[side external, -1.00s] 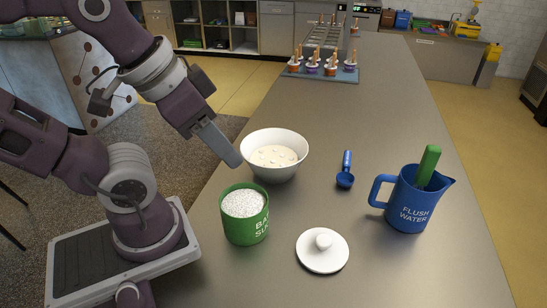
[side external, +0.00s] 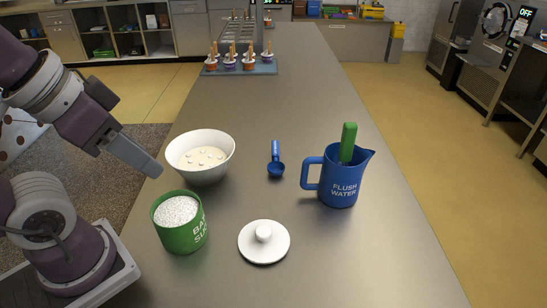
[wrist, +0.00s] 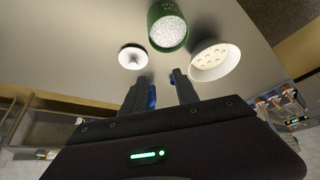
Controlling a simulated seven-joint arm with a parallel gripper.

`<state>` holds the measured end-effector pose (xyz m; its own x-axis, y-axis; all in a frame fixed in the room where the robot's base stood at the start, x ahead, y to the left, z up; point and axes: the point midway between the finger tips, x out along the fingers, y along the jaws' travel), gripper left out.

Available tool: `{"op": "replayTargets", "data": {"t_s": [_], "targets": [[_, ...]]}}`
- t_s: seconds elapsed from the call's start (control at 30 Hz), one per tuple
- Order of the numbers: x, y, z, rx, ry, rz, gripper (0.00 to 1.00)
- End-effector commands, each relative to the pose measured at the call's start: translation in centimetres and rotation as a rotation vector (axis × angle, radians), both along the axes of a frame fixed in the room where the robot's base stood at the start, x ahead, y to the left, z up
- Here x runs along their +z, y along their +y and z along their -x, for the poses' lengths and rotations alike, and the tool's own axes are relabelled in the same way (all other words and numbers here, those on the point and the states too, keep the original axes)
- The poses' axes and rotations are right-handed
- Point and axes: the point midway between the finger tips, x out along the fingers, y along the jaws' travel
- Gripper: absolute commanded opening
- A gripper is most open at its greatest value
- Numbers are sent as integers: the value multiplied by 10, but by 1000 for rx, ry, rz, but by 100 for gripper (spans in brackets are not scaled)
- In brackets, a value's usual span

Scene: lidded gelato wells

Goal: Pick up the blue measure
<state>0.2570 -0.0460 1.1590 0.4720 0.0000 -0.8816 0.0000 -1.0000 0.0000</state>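The blue measure (side external: 275,165) lies on the counter in the side view, its round cup toward the camera and its handle pointing away. It is right of the white bowl and left of the blue jug. My gripper (side external: 154,169) is above the counter's left side, by the bowl's left edge and well apart from the measure. In the wrist view my gripper (wrist: 162,80) has its fingers spread with a gap between them. A blue patch (wrist: 152,97) shows beside the left finger, mostly hidden; I cannot tell for certain what it is.
The white bowl (side external: 184,155) and green canister (side external: 189,238) stand near my gripper. A white lid (side external: 264,249) lies in front. The blue jug (side external: 345,192), with a green handle sticking out, stands right of the measure. A blue tray (side external: 215,71) of cups is far back.

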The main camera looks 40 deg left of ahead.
Motion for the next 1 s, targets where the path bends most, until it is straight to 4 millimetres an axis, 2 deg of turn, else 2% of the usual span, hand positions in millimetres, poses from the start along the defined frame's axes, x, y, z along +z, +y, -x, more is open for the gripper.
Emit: {"op": "replayTargets", "data": {"t_s": [0.33,0.4,0.67,0.73,0.77,0.87,0.93,1.0], "targets": [[0,0,0,0,0,0,36],[0,0,0,0,0,0,45],[0,0,0,1,1,0,45],[6,0,-9,16,14,20,45],[11,0,-17,32,27,38,45],[32,4,-67,131,103,133,45],[40,12,-117,233,169,202,45],[36,24,-170,341,230,252,45]]}}
